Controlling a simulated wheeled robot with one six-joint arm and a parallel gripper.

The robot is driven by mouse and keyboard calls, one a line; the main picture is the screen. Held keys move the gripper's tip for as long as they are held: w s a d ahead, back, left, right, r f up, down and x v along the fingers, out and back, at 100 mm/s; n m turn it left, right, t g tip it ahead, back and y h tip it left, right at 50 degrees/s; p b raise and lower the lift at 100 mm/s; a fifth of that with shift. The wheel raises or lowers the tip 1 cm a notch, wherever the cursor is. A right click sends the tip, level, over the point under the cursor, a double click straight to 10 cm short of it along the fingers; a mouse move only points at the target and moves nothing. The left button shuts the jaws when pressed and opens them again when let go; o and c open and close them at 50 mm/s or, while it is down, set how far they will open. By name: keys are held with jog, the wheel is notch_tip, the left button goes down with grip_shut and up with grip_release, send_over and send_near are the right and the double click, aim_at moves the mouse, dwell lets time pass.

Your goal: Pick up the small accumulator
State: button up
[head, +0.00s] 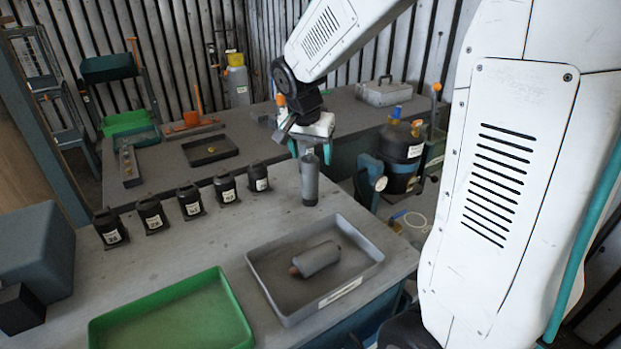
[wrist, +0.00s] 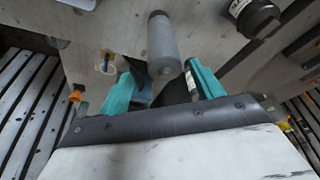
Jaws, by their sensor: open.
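A slim grey cylinder, which looks like the small accumulator (head: 310,182), stands upright on the workbench near its back right edge. It also shows in the wrist view (wrist: 163,48), beyond and between my fingertips. A second, thicker grey cylinder (head: 318,259) with a reddish-brown end lies on its side in the grey tray (head: 268,293). My gripper (head: 310,149) is open, with teal fingers, at the top of the upright cylinder. In the wrist view the fingers (wrist: 163,80) are spread apart with nothing clamped. Whether a finger touches the cylinder I cannot tell.
Several black labelled canisters (head: 190,201) stand in a row left of the upright cylinder. A green tray (head: 170,318) lies at the front, and a blue-grey box (head: 38,250) at the left. A black tank (head: 402,150) stands behind the bench at right. Bare benchtop surrounds the cylinder's base.

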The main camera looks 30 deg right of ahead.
aim_at(311, 168)
jog(key=x, duration=0.6)
jog(key=shift+w+a+f, duration=0.15)
jog(key=shift+w+f, duration=0.1)
jog(key=shift+f, duration=0.05)
jog(key=c, duration=1.3)
jog(key=shift+r, duration=0.1)
